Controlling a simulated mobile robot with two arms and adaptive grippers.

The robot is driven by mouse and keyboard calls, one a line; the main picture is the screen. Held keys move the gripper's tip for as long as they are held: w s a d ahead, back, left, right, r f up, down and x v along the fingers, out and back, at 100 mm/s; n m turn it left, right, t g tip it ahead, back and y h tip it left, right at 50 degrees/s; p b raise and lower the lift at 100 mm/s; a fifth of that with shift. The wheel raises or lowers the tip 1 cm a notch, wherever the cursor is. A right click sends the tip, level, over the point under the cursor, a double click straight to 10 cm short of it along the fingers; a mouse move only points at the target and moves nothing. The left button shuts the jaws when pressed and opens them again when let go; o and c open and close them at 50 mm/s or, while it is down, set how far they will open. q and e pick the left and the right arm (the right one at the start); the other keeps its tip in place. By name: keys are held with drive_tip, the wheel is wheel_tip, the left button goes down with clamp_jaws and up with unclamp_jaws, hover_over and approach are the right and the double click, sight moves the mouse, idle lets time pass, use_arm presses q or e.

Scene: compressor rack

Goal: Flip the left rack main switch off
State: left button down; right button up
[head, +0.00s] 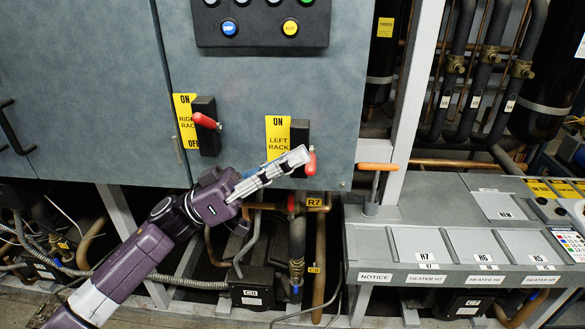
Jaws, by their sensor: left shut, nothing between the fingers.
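The left rack main switch has a black body (299,134) on the grey cabinet door, beside a yellow label (278,137) reading ON and LEFT RACK. Its red handle (311,161) shows just right of my fingertips, at the lower end of the switch body. My left gripper (302,154) is shut and empty, reaching up from the lower left. Its fingertips overlap the lower switch and appear close to the handle; I cannot tell whether they touch it. The lower part of the label is hidden behind the fingers. My right gripper is not in view.
A right rack switch with a red handle (206,120) sits to the left. A button panel (262,22) is above. An orange-handled valve (377,167) stands to the right beside a grey heater cabinet (440,215). Pipes and hoses (297,245) run below the door.

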use_arm(q)
drive_tip(key=shift+w+d+f+m+g+b, duration=0.1)
drive_tip(key=shift+f+m+g+b, duration=0.9)
drive_tip(key=shift+m+b, duration=0.5)
drive_tip(key=shift+w+a+f+m+g+b, duration=0.1)
drive_tip(key=shift+f+m+g+b, duration=0.8)
drive_tip(key=shift+m+g+b, duration=0.55)
drive_tip(key=shift+w+d+f+m+g+b, duration=0.1)
drive_tip(key=shift+f+m+g+b, duration=0.75)
drive_tip(key=shift+m+b, duration=0.65)
drive_tip(key=shift+f+m, duration=0.1)
drive_tip(key=shift+m, duration=0.15)
drive_tip(key=shift+f, duration=0.1)
drive_tip(key=v, duration=1.2)
drive_tip(key=shift+r, duration=0.3)
drive_tip(key=shift+s, duration=0.1)
